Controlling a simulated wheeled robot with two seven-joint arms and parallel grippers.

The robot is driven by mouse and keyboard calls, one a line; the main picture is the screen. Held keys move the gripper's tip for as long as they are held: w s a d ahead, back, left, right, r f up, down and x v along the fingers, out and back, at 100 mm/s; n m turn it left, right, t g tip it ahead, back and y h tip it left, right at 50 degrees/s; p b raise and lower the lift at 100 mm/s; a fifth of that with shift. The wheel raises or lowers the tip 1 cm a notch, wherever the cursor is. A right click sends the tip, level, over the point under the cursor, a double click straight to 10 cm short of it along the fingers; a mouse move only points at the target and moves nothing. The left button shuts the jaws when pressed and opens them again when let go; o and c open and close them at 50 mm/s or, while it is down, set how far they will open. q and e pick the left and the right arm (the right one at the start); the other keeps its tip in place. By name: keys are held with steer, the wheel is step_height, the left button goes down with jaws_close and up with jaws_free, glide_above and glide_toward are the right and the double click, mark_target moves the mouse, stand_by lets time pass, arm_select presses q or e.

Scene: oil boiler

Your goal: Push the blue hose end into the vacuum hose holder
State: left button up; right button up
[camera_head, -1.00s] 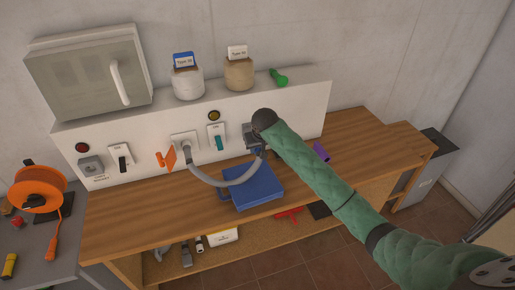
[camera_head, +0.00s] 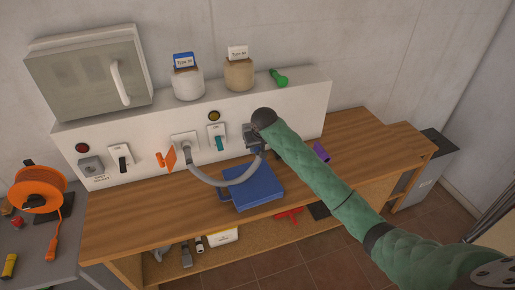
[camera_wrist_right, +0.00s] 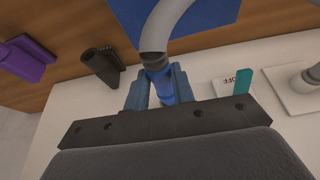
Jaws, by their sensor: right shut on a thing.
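My right gripper (camera_head: 256,142) is at the right part of the white wall panel. In the right wrist view its two blue fingers (camera_wrist_right: 160,88) are shut on the blue hose end (camera_wrist_right: 158,84). The grey hose (camera_head: 212,182) runs from that end in a low loop to a socket on the panel. A dark ribbed tube-like piece (camera_wrist_right: 103,64), which looks like the vacuum hose holder, is left of the fingers in the wrist view, apart from the hose end. In the head view my arm hides it. My left gripper is not in view.
A blue box (camera_head: 256,187) lies on the wooden bench (camera_head: 150,215) below the gripper. A purple object (camera_head: 321,151) is to its right. A teal lever (camera_head: 219,143) and an orange lever (camera_head: 167,158) stick out of the panel. The bench's right end is clear.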

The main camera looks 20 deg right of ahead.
steer(key=shift+w, duration=1.65)
steer(key=o, duration=1.1)
steer(key=shift+c, duration=0.2)
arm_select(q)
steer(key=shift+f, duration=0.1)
arm_select(e)
steer(key=shift+s+r+b, duration=0.1)
steer(key=shift+r+b, duration=0.1)
steer(key=shift+b, duration=0.1)
steer(key=b+v, duration=0.3)
steer(key=v, duration=0.2)
steer(key=shift+s+r, duration=0.1)
steer(key=shift+r, duration=0.3)
steer(key=shift+s+r, duration=0.25)
steer(key=shift+r, duration=0.35)
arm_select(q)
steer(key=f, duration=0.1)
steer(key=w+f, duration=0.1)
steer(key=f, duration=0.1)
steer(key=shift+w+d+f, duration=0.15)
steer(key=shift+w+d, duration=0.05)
arm_select(e)
steer(key=shift+r, duration=0.1)
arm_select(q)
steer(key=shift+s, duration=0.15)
